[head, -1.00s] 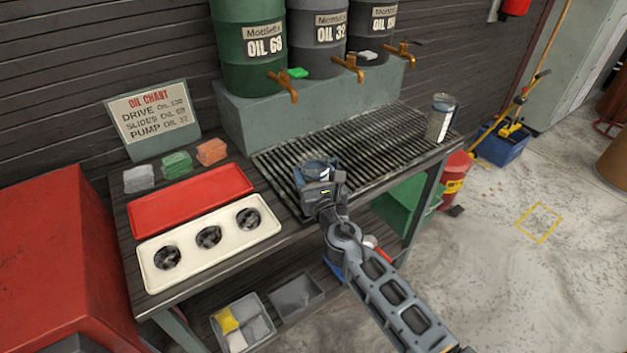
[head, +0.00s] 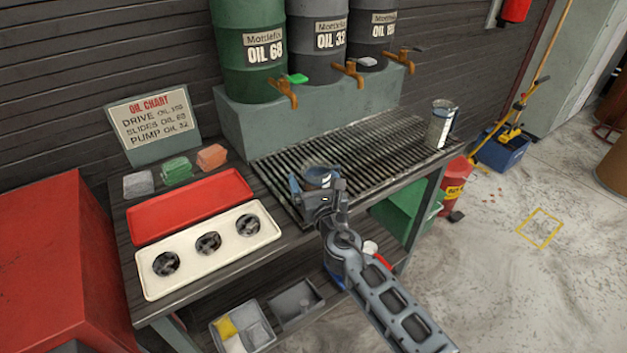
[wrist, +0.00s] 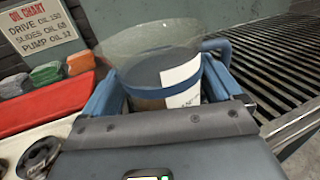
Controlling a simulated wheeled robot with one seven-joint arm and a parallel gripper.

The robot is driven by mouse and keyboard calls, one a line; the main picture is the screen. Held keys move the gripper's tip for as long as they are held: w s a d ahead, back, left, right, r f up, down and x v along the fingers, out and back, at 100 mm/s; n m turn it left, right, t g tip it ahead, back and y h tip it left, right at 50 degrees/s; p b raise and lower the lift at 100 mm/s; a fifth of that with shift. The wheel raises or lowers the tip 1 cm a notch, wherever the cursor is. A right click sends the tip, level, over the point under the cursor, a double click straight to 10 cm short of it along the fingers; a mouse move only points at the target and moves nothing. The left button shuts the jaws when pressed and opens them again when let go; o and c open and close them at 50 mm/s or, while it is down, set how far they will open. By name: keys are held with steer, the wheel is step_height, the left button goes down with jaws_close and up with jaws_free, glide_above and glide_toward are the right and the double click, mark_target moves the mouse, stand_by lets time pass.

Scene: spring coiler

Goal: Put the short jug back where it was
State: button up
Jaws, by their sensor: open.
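The short jug (head: 318,176) stands upright on the slatted drain grate, near its front left corner. In the wrist view the jug (wrist: 165,75) is clear-walled with a blue band, a white label and a blue handle on its right. My gripper (head: 315,186) is open around it, with one blue finger on each side. Whether the fingers touch the jug is unclear, and its base is hidden behind my gripper. A taller can-like jug (head: 440,124) with a pale label stands at the grate's right end.
A red tray (head: 190,206) and a cream tray with three dark round parts (head: 235,262) lie left of the grate (head: 370,140). Oil drums (head: 320,45) with brass taps stand behind it. The grate is clear between the jugs. Open bins (head: 295,305) sit below.

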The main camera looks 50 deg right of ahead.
steer(key=s+a+f+m+y+b, duration=0.1)
steer(key=s+a+m+y, duration=0.4)
steer(key=s+a, duration=0.6)
steer(key=s+a+f+m+y+b, duration=0.15)
steer(key=s+a+m, duration=0.55)
steer(key=s, duration=0.8)
steer(key=s+a+r+m+y, duration=0.1)
steer(key=s+a+r+m, duration=0.1)
steer(key=s+r+m, duration=0.3)
steer(key=s+a+r+m+y, duration=0.2)
steer(key=s+r+m, duration=0.4)
steer(key=m, duration=0.6)
steer(key=shift+s+a+r+p, duration=0.25)
steer(key=shift+s+a+p, duration=0.25)
steer(key=shift+a, duration=0.3)
steer(key=shift+y, duration=0.25)
